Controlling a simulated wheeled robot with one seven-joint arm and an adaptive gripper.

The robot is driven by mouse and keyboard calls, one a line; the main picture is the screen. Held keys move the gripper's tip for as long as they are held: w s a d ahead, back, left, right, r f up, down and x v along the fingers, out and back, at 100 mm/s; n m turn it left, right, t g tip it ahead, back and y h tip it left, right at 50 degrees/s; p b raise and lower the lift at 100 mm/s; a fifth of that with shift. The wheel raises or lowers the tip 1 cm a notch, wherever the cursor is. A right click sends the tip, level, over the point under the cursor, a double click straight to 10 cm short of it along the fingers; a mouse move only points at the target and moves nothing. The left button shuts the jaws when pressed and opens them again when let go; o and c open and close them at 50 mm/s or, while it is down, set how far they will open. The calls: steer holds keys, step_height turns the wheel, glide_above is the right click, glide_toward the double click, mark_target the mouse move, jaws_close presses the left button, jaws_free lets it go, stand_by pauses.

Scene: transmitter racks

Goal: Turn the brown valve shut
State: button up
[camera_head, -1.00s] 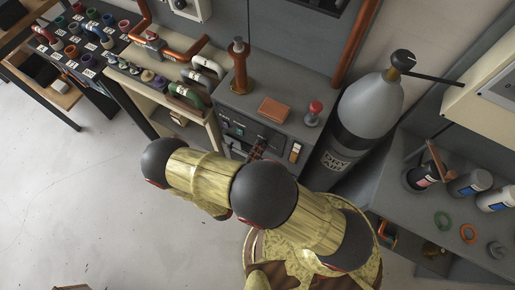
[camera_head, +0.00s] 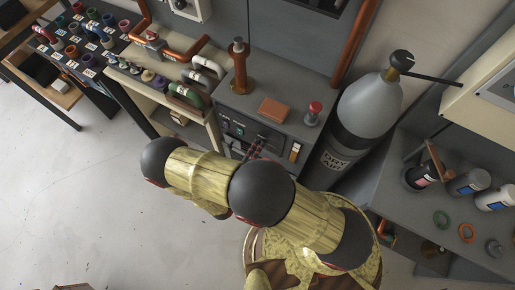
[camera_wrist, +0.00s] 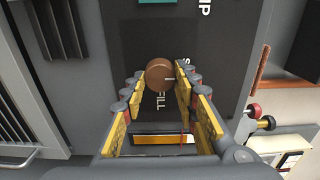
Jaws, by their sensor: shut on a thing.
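The brown valve (camera_wrist: 159,74) is a round knob on a dark panel, in the middle of the wrist view. A short white mark on it points right. The panel reads "FILL" below the knob; a label starting with "S" at its right is partly hidden by a finger. My gripper (camera_wrist: 161,86) is shut on the knob, one finger on each side. In the head view my gripper (camera_head: 255,148) is at the front of the grey cabinet (camera_head: 262,92), and the valve is hidden there.
On the cabinet top stand a brown post (camera_head: 239,68), a brown block (camera_head: 273,110) and a red-topped button (camera_head: 314,111). A large grey cylinder (camera_head: 365,110) stands to the right. Pipes and a shelf of coloured rings are at left. The floor at left is clear.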

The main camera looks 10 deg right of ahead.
steer(key=o, duration=1.1)
steer(key=shift+o, duration=0.3)
steer(key=v, duration=1.2)
steer(key=shift+a, duration=0.1)
